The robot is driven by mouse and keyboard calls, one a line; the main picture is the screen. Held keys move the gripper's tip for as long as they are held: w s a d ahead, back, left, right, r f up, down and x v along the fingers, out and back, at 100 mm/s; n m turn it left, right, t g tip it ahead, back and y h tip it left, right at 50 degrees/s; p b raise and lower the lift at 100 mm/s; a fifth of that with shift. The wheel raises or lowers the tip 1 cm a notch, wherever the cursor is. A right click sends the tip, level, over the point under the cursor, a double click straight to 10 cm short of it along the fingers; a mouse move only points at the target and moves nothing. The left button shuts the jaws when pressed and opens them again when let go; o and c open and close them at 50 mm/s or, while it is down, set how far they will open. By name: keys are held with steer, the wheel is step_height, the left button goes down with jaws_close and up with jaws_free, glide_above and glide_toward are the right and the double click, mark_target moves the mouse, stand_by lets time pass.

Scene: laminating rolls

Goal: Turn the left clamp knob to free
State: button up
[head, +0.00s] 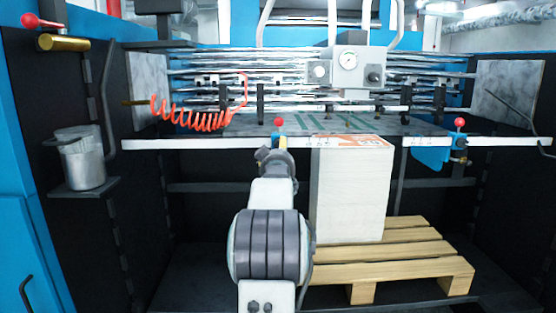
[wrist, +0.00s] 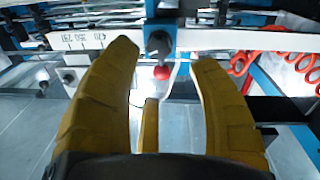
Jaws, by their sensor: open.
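The left clamp is on the white rail just beyond my gripper in the head view, mostly hidden by my arm. Its red ball (head: 279,122) shows above the rail. In the wrist view, which looks upside down, the blue clamp (wrist: 160,22) carries a dark round knob (wrist: 157,43), with the red ball (wrist: 161,72) in line with it. My gripper (wrist: 163,58) is open, its yellow fingers either side of the clamp's dark knob and red ball, with gaps visible. Whether the fingers are level with the knob in depth, I cannot tell.
A right clamp (head: 460,122) sits farther along the white rail (head: 205,142). A white stack (head: 350,195) stands on a wooden pallet (head: 400,255) right of my arm. A red coiled hose (head: 190,118) hangs to the left. A gauge box (head: 347,72) is above.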

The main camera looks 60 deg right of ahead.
steer(key=shift+v, duration=2.05)
steer(key=w+d+m, duration=0.1)
steer(key=d+m+p, duration=0.1)
steer(key=d, duration=0.1)
steer(key=w+d+m+p, duration=0.1)
steer(key=shift+w+d+r+m, duration=0.3)
steer(key=shift+w+d+r, duration=0.05)
steer(key=shift+d, duration=0.05)
steer(key=shift+p+x, duration=1.8)
steer(key=shift+x, duration=1.7)
steer(key=shift+o, duration=0.2)
steer(key=shift+f, duration=0.2)
steer(key=shift+r, duration=0.1)
jaws_close()
